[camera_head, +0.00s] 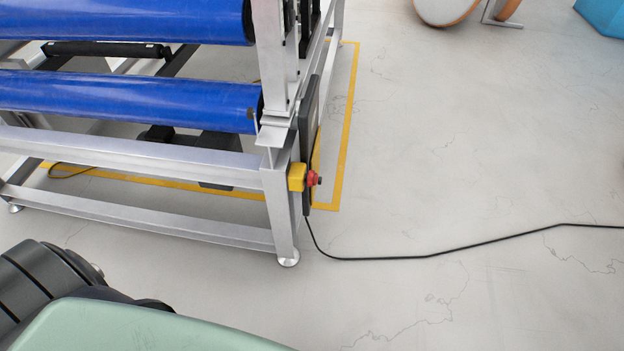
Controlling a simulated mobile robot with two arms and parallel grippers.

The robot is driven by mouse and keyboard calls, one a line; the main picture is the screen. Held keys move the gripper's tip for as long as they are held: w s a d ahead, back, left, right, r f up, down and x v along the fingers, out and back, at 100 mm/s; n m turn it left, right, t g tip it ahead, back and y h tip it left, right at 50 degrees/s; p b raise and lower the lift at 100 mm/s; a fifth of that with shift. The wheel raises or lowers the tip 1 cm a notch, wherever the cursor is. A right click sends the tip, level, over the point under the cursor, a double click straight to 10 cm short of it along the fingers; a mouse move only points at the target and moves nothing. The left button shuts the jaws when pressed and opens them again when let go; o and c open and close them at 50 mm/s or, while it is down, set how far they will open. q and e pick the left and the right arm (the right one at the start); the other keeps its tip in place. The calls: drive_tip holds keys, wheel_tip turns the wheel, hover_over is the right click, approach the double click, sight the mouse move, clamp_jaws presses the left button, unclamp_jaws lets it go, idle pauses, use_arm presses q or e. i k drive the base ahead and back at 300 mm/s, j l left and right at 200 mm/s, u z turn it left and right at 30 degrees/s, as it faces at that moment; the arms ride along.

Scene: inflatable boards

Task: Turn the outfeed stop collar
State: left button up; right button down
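A red stop button (313,178) sticks out to the right from a small yellow box (297,177). The box is fixed near the top of the front corner leg of a metal roller frame (279,205). A collar around the button is too small to make out clearly. Neither of my grippers is in view. Nothing touches the button or the box.
Blue rollers (130,97) lie across the frame. A black cable (430,255) runs over the floor from the frame's foot to the right. Yellow tape (346,130) marks the floor. A blue object (603,14) is at the top right. The floor at right is mostly clear.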

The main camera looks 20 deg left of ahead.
sight(311, 176)
drive_tip(key=u, duration=0.4)
drive_tip(key=i+l+u, duration=0.1)
drive_tip(key=u, duration=0.7)
drive_tip(key=i+l+u, duration=0.1)
drive_tip(key=u, duration=0.3)
drive_tip(key=l+u, duration=0.15)
drive_tip(key=u, duration=0.3)
drive_tip(key=l+u, duration=0.3)
drive_tip(key=l, duration=0.25)
drive_tip(key=l+u, duration=0.3)
drive_tip(key=l, duration=0.25)
drive_tip(key=l+u, duration=0.3)
drive_tip(key=l, duration=0.25)
drive_tip(key=k+l+u, duration=0.1)
drive_tip(key=l+u, duration=0.2)
drive_tip(key=l, duration=0.25)
drive_tip(key=k+l+u, duration=0.25)
drive_tip(key=l, duration=0.25)
drive_tip(key=i, duration=0.1)
